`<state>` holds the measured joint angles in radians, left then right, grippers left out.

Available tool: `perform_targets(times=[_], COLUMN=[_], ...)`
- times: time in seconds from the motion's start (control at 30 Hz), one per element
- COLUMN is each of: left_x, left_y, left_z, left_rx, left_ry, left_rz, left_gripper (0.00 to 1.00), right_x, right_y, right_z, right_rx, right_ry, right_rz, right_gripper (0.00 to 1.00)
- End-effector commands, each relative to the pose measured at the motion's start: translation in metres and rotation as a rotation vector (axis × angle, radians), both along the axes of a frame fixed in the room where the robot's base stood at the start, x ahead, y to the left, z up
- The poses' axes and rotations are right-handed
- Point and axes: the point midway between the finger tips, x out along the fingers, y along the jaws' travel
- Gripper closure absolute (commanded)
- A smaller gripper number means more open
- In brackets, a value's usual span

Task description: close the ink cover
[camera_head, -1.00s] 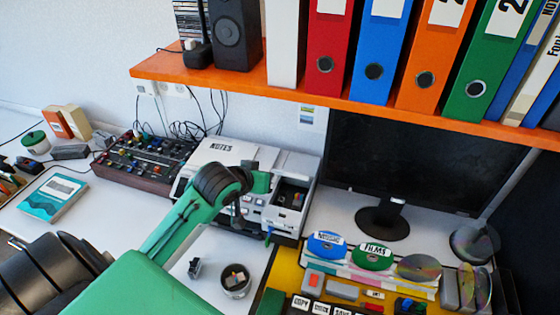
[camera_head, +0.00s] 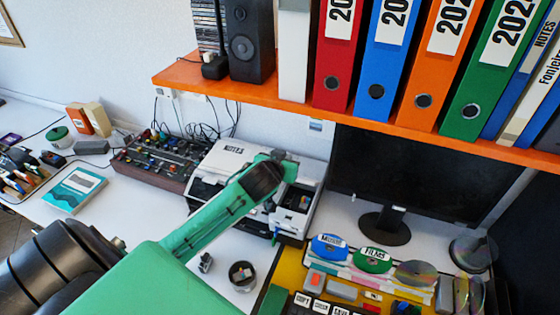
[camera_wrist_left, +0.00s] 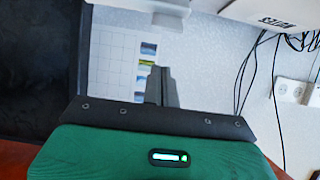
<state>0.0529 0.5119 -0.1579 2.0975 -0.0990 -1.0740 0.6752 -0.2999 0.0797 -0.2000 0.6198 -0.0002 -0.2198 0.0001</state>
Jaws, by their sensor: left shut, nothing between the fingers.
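A pale panel (camera_head: 312,172) stands behind the bay and looks like the raised ink cover. My left gripper (camera_head: 284,156) is over the printer's back right, near this panel; I cannot tell whether they touch. In the left wrist view its fingers (camera_wrist_left: 161,86) are together and empty, and the printer's white body (camera_wrist_left: 238,8) shows at the top. My right gripper is not in view.
The orange shelf (camera_head: 270,90) with binders and a speaker (camera_head: 248,40) overhangs close above. A black monitor (camera_head: 420,175) stands to the right. A mixer (camera_head: 160,155) with cables is left of the printer. A round cup (camera_head: 242,275) and discs are in front.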

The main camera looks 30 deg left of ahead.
Motion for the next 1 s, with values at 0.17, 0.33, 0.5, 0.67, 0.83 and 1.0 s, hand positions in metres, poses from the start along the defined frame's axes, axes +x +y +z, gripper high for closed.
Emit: perform_targets(times=[0.17, 0.33, 0.5, 0.67, 0.83, 1.0], left_x=[0.002, -0.01, -0.015, -0.016, -0.016, -0.016], left_y=[0.001, -0.002, -0.004, -0.004, -0.004, -0.004], left_z=[-0.015, -0.028, -0.034, -0.035, -0.035, -0.037], left_rx=[0.001, 0.001, 0.0, 0.0, 0.0, 0.001], left_ry=[0.005, 0.004, 0.001, 0.001, 0.001, -0.006], left_rz=[-0.001, -0.001, -0.001, -0.001, -0.001, -0.001], left_gripper=[1.0, 1.0, 1.0, 1.0, 1.0, 1.0], right_x=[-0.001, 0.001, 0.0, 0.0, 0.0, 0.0], right_y=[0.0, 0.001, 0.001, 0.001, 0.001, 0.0], right_z=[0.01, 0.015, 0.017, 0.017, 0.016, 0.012], right_rx=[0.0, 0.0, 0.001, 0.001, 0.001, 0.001], right_ry=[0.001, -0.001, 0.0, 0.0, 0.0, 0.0], right_rz=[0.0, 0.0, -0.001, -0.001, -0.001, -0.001], right_gripper=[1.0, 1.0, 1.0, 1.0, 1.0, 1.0])
